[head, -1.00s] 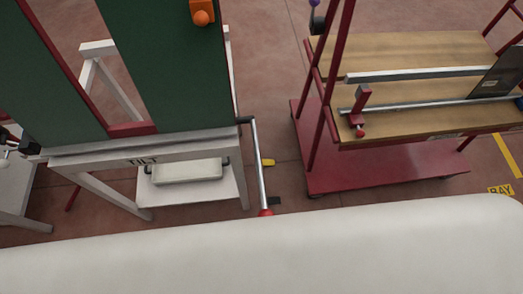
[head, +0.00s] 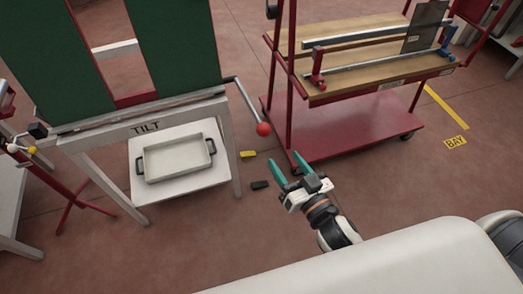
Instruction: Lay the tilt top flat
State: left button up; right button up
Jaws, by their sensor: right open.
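The tilt top (head: 176,50) is a pair of dark green panels with a red strip between them, and it stands steeply raised on a white frame (head: 155,122) lettered TILT. A metal crank bar with a red ball (head: 263,129) at its end hangs at the frame's right side. My right gripper (head: 288,170) is open and empty, its teal fingers pointing up and left. It is below and right of the red ball, apart from it, over the floor. My left gripper is not in view.
A white tray (head: 148,165) with dark handles sits on the frame's lower shelf. A yellow pedal (head: 248,154) and a black pedal (head: 260,185) are near the floor right of the frame. A red cart (head: 340,136) with wooden shelves stands at right.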

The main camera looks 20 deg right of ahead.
aim_at(267, 134)
jog(key=w, duration=0.5)
jog(key=shift+w+a+r+p, duration=0.1)
jog(key=shift+w+a+p, duration=0.1)
jog(key=shift+a+p, duration=0.2)
jog(key=w, duration=0.2)
jog(key=w+a, duration=0.1)
jog(key=w, duration=0.2)
jog(key=shift+w, duration=0.25)
jog(key=shift+w+a, duration=0.2)
jog(key=shift+w, duration=0.4)
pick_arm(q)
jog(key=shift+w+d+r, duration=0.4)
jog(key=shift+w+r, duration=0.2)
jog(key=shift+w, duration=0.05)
pick_arm(e)
jog(key=shift+c, duration=0.5)
